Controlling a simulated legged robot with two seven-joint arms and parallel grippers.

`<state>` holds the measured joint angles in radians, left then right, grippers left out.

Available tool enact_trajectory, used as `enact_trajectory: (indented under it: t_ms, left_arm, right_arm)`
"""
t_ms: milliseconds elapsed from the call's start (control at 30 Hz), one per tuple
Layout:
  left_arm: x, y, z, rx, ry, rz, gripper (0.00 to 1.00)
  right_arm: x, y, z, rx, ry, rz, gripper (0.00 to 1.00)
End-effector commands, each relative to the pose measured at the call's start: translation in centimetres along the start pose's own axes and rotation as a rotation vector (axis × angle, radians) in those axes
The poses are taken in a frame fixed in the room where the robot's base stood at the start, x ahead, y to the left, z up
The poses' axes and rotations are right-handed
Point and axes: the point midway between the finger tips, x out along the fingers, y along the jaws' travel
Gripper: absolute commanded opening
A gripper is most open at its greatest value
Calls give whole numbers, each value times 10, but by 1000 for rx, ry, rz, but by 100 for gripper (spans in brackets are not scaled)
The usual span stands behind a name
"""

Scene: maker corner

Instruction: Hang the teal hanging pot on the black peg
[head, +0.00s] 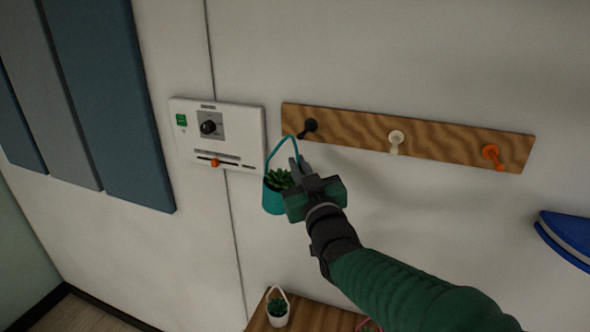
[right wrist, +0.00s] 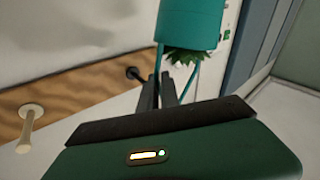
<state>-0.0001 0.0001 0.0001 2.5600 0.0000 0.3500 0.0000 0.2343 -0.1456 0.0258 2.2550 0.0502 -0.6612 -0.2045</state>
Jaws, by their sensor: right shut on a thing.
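The teal hanging pot (head: 273,196) holds a green succulent and has a thin teal loop handle. My right gripper (head: 297,165) is shut on the pot, seemingly at the side of its handle; the exact grip is hard to see. The handle's top is just left of the black peg (head: 308,127), and in the head view they look apart. The right wrist view shows the teal pot (right wrist: 190,24) beside the fingers (right wrist: 168,88), with the black peg (right wrist: 134,73) just beyond the fingertips. My left gripper is not in view.
A wooden rail (head: 358,132) on the wall also carries a cream peg (head: 396,141) and an orange peg (head: 492,155). A white control panel (head: 240,122) is left of the rail. A white pot (head: 278,311) stands on a wooden surface (head: 311,317) below. A blue object (head: 566,238) is at right.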

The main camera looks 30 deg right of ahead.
Motion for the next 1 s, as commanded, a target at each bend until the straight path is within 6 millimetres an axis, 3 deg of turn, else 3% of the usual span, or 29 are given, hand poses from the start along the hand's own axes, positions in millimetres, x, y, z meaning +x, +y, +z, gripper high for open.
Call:
enact_trajectory:
  t_ms: [1000]
  left_arm:
    - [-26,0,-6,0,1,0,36]
  right_arm:
    - [58,41,22,0,1,3,0]
